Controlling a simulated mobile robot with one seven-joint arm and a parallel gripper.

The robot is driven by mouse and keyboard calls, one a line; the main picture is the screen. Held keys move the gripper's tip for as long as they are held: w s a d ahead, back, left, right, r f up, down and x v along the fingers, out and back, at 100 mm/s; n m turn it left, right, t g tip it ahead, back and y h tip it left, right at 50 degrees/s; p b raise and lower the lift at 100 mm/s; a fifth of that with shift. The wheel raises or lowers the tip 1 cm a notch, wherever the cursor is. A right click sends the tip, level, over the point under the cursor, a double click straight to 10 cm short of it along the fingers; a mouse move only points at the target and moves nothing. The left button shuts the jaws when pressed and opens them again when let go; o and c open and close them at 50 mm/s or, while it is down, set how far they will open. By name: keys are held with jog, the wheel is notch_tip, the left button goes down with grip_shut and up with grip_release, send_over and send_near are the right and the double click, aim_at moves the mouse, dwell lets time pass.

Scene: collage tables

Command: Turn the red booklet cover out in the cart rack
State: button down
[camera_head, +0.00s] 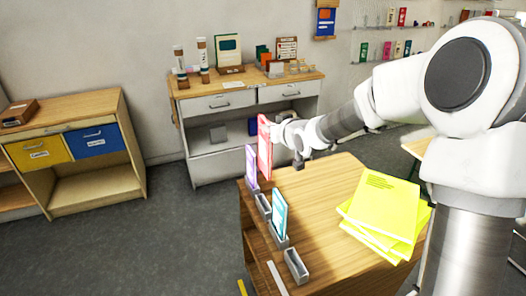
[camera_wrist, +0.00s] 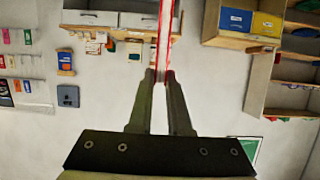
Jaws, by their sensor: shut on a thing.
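The red booklet (camera_head: 265,148) stands upright at the far left corner of the wooden cart (camera_head: 315,200), seen at a slant in the head view. My gripper (camera_head: 274,133) is shut on its upper part from the right. The wrist view shows the booklet (camera_wrist: 165,40) edge-on as a thin red-and-white strip between my fingertips (camera_wrist: 161,76). The cart's rack is a row of small grey holders along the left edge. A purple booklet (camera_head: 252,168) and a teal booklet (camera_head: 280,214) stand in it. I cannot tell whether the red booklet's lower edge touches a holder.
Empty grey holders (camera_head: 296,266) (camera_head: 263,207) sit near the teal booklet. Yellow booklets (camera_head: 383,210) lie stacked on the cart's right side. A drawer cabinet (camera_head: 225,103) stands behind, and a shelf unit with yellow and blue bins (camera_head: 95,141) stands left. Floor between them is clear.

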jog(key=b, duration=0.4)
send_over(270, 178)
jog(key=f, duration=1)
jog(key=shift+w+a, duration=0.2)
jog(key=shift+w, duration=0.2)
jog(key=shift+f+b, duration=0.8)
jog(key=shift+f, duration=1.15)
jog(key=shift+f+b, duration=0.15)
jog(key=shift+b, duration=0.2)
jog(key=shift+f+b, duration=1.15)
jog(key=shift+f, duration=0.15)
jog(key=shift+f+b, duration=1.2)
jog(key=shift+b, duration=0.1)
jog(key=c, duration=0.8)
grip_release()
